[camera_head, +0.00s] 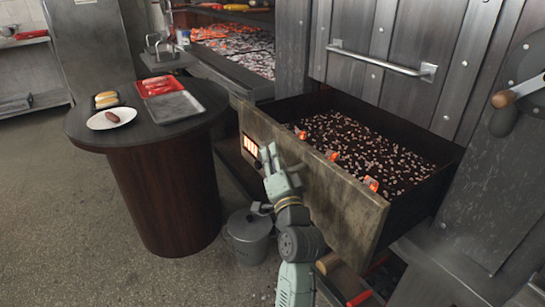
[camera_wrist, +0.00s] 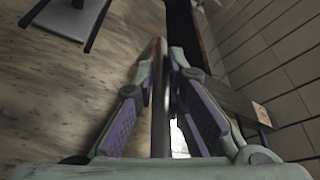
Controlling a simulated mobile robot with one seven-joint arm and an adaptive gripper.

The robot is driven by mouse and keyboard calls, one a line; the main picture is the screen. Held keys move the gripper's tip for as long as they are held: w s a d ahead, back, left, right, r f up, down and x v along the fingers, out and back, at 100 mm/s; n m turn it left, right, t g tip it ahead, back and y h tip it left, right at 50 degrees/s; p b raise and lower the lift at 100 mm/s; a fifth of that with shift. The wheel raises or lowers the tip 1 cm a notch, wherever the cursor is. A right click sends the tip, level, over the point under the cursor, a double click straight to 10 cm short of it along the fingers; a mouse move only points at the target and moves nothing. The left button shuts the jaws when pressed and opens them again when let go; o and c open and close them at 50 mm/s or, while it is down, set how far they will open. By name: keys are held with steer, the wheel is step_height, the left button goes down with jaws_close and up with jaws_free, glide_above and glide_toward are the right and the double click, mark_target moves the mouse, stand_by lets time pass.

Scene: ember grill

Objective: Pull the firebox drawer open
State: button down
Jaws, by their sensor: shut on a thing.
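The firebox drawer (camera_head: 335,195) is pulled out from the grill body, with its weathered front panel toward the left. Dark ash and pale bits fill it, and a few orange glowing pieces lie along its front side. My gripper (camera_head: 269,158) is at the left part of the drawer front, beside a glowing slotted opening (camera_head: 250,145). In the wrist view my gripper (camera_wrist: 162,85) has its fingers either side of a narrow upright bar (camera_wrist: 160,105), which I take for the drawer handle.
A round dark table (camera_head: 165,135) with trays and a plate (camera_head: 112,118) of food stands left of the drawer. A lidded bucket (camera_head: 248,235) is on the floor beside my arm. A door with a metal bar handle (camera_head: 380,60) is above the drawer. Floor at lower left is clear.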

steer(key=shift+a, duration=0.1)
steer(key=c, duration=1.7)
jaws_free()
steer(key=shift+o, duration=0.2)
steer(key=v, duration=1.2)
